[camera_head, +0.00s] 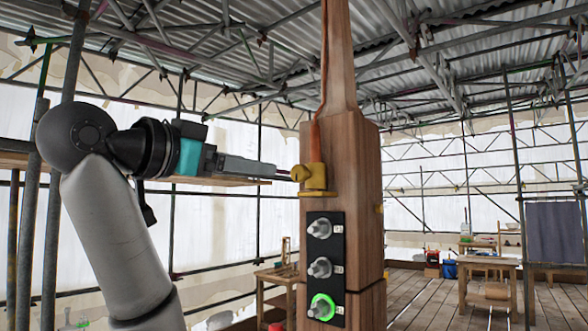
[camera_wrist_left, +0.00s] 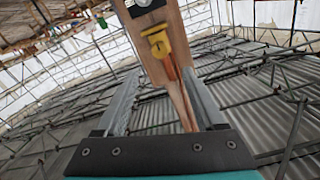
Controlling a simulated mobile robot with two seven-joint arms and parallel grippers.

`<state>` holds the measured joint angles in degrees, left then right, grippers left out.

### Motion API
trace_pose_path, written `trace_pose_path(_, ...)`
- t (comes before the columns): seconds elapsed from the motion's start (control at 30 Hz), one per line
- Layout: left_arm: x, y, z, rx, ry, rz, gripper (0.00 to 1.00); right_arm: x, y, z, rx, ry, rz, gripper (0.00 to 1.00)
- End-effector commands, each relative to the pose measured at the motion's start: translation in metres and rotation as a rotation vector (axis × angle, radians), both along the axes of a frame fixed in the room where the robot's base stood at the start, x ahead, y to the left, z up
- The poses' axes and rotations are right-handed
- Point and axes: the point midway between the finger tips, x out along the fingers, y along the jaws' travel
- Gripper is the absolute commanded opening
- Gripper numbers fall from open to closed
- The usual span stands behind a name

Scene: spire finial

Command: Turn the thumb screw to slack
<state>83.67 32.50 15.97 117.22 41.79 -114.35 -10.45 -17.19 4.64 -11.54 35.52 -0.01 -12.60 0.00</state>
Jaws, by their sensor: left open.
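A yellow-brass clamp fitting (camera_head: 317,178) sits on the upper part of a wooden post (camera_head: 345,165). Its rounded thumb screw (camera_head: 299,173) sticks out to the left. In the left wrist view the thumb screw (camera_wrist_left: 158,44) shows ahead, between the lines of the two fingers. My left gripper (camera_head: 286,176) comes in level from the left, with its tips close to the thumb screw. It is open, with nothing seen held. I cannot tell whether a finger touches the screw. An orange-brown cord (camera_head: 323,60) runs up the post from the fitting. My right gripper is not in view.
Below the fitting, a black panel (camera_head: 325,248) carries three knobs; the lowest (camera_head: 322,307) has a lit green ring. Scaffold poles (camera_head: 62,170) stand at the left. A wooden workbench (camera_head: 487,268) stands at the back right, with bare plank floor before it.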

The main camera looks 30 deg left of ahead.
Motion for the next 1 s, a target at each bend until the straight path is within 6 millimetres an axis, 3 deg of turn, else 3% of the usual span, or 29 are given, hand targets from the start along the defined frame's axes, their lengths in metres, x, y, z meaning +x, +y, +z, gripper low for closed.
trace_pose_path(0.2,0.02,-0.003,0.0,-0.003,0.006,-0.006,0.71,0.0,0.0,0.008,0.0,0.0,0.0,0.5)
trace_pose_path(0.63,0.101,-0.009,0.0,-0.002,0.008,-0.001,0.71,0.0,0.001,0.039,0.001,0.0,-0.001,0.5)
trace_pose_path(0.8,0.116,-0.01,0.0,-0.001,0.005,-0.001,0.71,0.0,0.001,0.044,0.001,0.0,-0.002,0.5)
trace_pose_path(1.0,0.12,-0.009,-0.001,0.0,0.004,0.002,0.71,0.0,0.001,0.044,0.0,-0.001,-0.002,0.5)
